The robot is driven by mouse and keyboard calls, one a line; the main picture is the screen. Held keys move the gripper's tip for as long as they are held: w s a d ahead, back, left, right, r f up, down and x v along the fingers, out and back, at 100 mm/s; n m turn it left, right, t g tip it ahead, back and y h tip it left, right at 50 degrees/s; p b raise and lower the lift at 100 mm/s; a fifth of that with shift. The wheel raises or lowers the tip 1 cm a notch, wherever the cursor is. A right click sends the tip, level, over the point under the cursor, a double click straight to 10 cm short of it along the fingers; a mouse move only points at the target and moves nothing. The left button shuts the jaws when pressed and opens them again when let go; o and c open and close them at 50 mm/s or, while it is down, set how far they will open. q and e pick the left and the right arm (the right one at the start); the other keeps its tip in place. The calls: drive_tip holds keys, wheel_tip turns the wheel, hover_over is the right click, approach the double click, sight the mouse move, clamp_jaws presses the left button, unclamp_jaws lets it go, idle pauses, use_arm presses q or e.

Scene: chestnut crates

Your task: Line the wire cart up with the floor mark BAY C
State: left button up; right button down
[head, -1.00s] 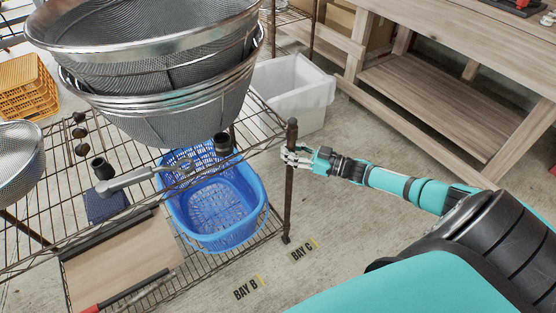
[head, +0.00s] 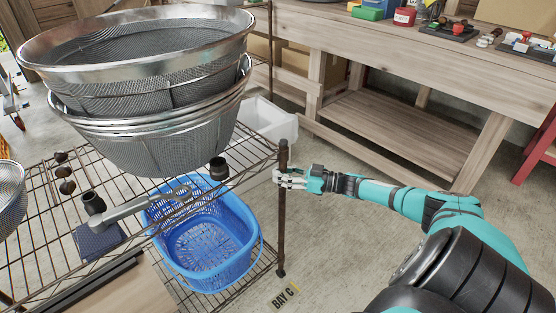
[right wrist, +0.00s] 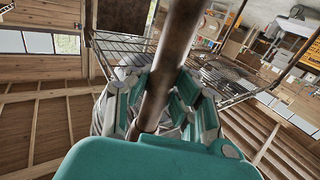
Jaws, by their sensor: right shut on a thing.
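The wire cart (head: 262,150) stands at the left of the head view, with dark brown posts and wire shelves. My right gripper (head: 283,177) is shut on the cart's right corner post (head: 281,230), near its top. The right wrist view shows the post running between its fingers (right wrist: 156,98). The floor mark BAY C (head: 285,295) lies at the bottom of the head view, just below the foot of that post in the picture. The cart's other feet are hidden or out of frame. My left gripper is not in view.
The cart carries stacked metal strainers (head: 150,85) and a blue basket (head: 205,240). A white bin (head: 275,122) stands behind it. A wooden workbench (head: 400,60) runs along the back, and a red frame (head: 540,150) is at right.

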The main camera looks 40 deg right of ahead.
drive_tip(key=shift+s+f, duration=0.25)
drive_tip(key=shift+f, duration=0.15)
drive_tip(key=c, duration=1.6)
unclamp_jaws()
drive_tip(key=shift+s, duration=0.1)
drive_tip(key=o, duration=0.5)
drive_tip(key=shift+s+d+r, duration=0.1)
drive_tip(key=shift+d+r, duration=0.05)
drive_tip(key=shift+r, duration=0.1)
drive_tip(key=shift+c, duration=0.2)
drive_tip(key=shift+o, duration=0.2)
drive_tip(key=shift+w, duration=0.2)
drive_tip(key=shift+s, duration=0.1)
drive_tip(key=v, duration=1.1)
drive_tip(key=shift+s+d, duration=0.2)
drive_tip(key=shift+s, duration=0.15)
